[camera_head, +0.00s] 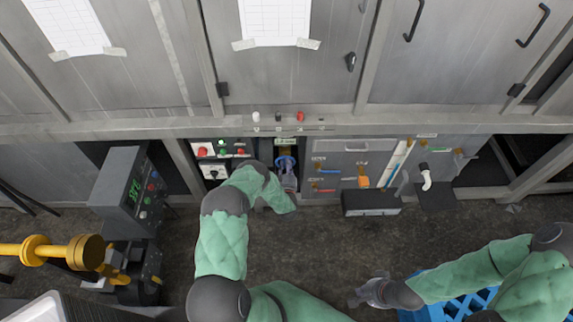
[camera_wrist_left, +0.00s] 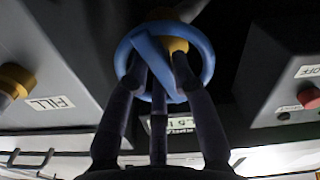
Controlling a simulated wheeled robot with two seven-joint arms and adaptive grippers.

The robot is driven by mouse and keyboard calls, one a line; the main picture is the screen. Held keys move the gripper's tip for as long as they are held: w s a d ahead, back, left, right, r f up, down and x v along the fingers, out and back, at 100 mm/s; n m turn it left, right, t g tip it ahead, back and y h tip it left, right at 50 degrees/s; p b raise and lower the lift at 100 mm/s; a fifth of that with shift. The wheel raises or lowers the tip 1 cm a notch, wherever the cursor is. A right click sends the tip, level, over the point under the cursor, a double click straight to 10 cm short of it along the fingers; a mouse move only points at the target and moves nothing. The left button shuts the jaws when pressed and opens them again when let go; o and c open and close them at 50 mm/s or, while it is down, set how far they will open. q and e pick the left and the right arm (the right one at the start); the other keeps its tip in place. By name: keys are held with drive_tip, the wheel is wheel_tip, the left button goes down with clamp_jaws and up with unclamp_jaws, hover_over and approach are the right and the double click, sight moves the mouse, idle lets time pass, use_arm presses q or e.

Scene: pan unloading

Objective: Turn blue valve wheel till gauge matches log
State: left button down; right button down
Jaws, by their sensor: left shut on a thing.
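The blue valve wheel (camera_wrist_left: 209,62) fills the top middle of the left wrist view, in front of a yellow hub. In the head view, its blue rim (camera_head: 286,160) shows in a dark recess below the counter. My left gripper (camera_wrist_left: 159,82) is shut on the wheel, its dark fingers at the rim and spoke; it also shows in the head view (camera_head: 287,175). My right gripper (camera_head: 372,290) is above the floor, away from the wheel; its finger opening is unclear. A sheet (camera_head: 274,20) is taped to the cabinet, its writing unreadable. I cannot make out a gauge.
A red-and-white button panel (camera_head: 218,160) is left of the recess, and a grey tool panel (camera_head: 345,168) is right of it. A grey box with a green display (camera_head: 122,180) and yellow pipework (camera_head: 40,250) stand left. A blue crate (camera_head: 445,308) is under my right arm.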

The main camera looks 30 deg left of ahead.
idle(0.3)
use_arm(q)
drive_tip(key=c, duration=1)
unclamp_jaws()
drive_tip(key=shift+c, duration=0.2)
drive_tip(key=v, duration=1.2)
